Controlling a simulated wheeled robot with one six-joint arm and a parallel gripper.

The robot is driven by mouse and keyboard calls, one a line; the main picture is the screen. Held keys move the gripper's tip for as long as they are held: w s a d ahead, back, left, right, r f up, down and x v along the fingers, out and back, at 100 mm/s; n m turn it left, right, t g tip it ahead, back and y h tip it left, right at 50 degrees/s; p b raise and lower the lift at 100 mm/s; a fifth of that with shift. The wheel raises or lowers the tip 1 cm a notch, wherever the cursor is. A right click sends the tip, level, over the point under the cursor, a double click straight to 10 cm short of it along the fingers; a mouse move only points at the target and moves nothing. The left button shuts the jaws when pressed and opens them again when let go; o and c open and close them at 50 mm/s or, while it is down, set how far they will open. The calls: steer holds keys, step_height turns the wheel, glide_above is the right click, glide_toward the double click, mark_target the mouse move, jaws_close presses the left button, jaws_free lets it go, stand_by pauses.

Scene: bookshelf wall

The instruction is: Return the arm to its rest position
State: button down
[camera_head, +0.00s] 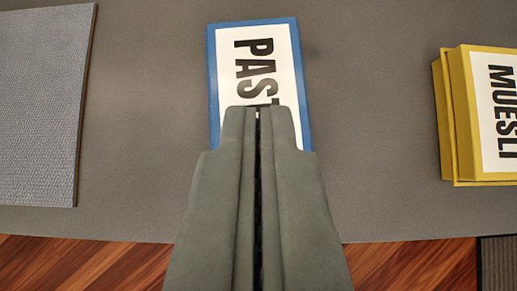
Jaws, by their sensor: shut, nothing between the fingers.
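My gripper (258,112) is in the middle of the head camera view, its two grey fingers shut together with nothing between them. Its tips overlap the lower part of a blue box (215,85) with a white label reading "PAS", the rest of the word hidden behind the fingers. I cannot tell whether the fingertips touch the box or are above it.
A grey surface (375,130) carries the boxes. Wooden floor (410,265) shows below the front edge, with a dark ribbed patch (498,265) at the lower right.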

steer(key=shift+s+r, duration=0.45)
steer(key=s+d+r+t, duration=0.1)
steer(key=s+d+t, duration=0.1)
steer(key=s, duration=0.9)
steer(key=s+d+r+t, duration=0.1)
steer(key=s+d+t, duration=0.2)
steer(key=s, duration=0.8)
steer(key=s+d+r+t, duration=0.2)
steer(key=s+d+t, duration=0.1)
steer(key=s, duration=0.8)
steer(key=shift+d, duration=0.7)
steer(key=shift+w, duration=0.1)
